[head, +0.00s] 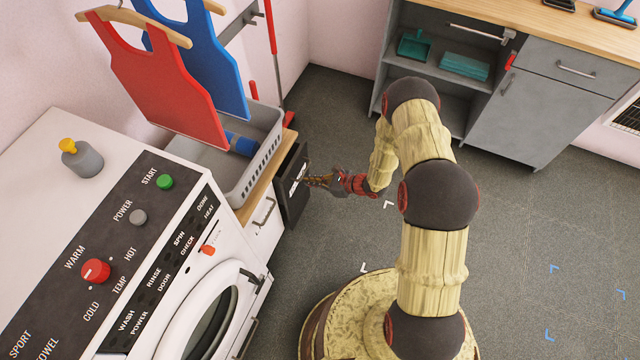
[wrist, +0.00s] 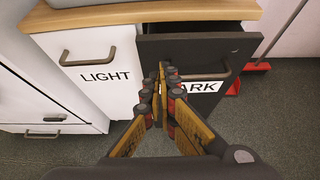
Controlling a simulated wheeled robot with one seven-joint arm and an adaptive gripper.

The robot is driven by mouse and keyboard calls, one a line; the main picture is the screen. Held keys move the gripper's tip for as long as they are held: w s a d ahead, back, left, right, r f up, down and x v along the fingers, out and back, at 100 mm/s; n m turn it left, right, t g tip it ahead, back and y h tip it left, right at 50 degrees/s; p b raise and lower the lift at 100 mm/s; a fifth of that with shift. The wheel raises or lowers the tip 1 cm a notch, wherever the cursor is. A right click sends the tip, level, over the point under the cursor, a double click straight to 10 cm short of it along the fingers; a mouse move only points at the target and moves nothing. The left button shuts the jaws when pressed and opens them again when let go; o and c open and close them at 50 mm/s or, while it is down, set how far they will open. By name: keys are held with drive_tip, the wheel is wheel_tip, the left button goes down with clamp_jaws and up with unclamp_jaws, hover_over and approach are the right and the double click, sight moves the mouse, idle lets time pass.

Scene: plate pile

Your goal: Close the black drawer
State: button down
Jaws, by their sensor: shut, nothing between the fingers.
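The black drawer (head: 293,187) is in the cabinet beside the washing machine and stands out from the cabinet front. My gripper (head: 312,181) is shut and empty, pointing at the drawer's front. I cannot tell whether the fingertips touch the front.
A white "LIGHT" drawer (wrist: 95,70) is left of the black one. The washing machine (head: 190,250) is nearby. A grey basket (head: 255,150) sits on the wooden cabinet top. A red broom or dustpan (wrist: 256,66) lies right of the drawer. The grey floor (head: 330,120) around is open.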

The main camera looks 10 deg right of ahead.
sight(288, 175)
drive_tip(key=w+a, duration=0.1)
drive_tip(key=w+a+f+b, duration=0.1)
drive_tip(key=a, duration=0.1)
drive_tip(key=shift+w+a+f, duration=0.1)
drive_tip(key=shift+w+a, duration=0.1)
drive_tip(key=shift+a, duration=0.05)
drive_tip(key=shift+w+a+b, duration=0.3)
drive_tip(key=shift+w+a, duration=0.2)
drive_tip(key=shift+a, duration=0.1)
drive_tip(key=shift+w+a+b, duration=0.35)
drive_tip(key=shift+w+a, duration=0.45)
drive_tip(key=shift+a, duration=0.35)
